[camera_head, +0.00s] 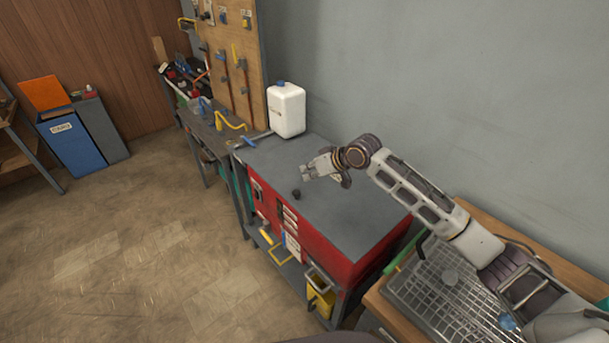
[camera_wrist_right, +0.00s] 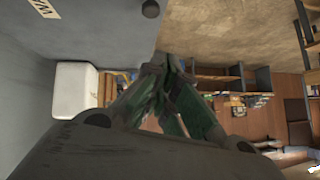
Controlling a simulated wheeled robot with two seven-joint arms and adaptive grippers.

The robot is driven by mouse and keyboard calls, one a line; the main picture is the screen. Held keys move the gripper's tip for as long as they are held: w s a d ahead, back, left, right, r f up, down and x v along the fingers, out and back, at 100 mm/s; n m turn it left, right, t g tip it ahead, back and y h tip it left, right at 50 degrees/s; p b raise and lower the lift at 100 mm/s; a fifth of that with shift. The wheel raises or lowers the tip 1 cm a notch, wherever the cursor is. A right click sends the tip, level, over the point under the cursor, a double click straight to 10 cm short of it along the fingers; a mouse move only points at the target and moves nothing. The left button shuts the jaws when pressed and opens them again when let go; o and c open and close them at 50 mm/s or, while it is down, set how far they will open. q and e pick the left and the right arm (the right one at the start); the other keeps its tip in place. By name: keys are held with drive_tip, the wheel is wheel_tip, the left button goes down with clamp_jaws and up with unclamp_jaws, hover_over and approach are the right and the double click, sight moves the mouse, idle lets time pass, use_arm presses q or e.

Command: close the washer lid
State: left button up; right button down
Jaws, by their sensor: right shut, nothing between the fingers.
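The washer is a red cabinet (camera_head: 325,235) with a flat grey lid (camera_head: 345,215) on top. The lid lies level over the red body and looks down. A small black knob (camera_head: 296,194) stands on it near its front edge; the knob also shows in the wrist view (camera_wrist_right: 150,9). My right gripper (camera_head: 308,169) is above the lid, behind the knob, with its fingers pointing left. Its fingertips (camera_wrist_right: 167,66) are together with nothing between them in the wrist view. My left gripper is not in view.
A white jug (camera_head: 287,110) stands at the back left of the washer top. A wire rack (camera_head: 445,295) lies on the wooden bench at right, under my right arm. A tool board (camera_head: 232,50) and a workbench are behind left. The floor (camera_head: 130,240) in front is clear.

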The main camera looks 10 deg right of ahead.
drive_tip(key=shift+s+d+r, duration=0.2)
drive_tip(key=shift+s+r, duration=0.2)
drive_tip(key=shift+r, duration=0.05)
drive_tip(key=shift+f, duration=0.1)
idle(0.4)
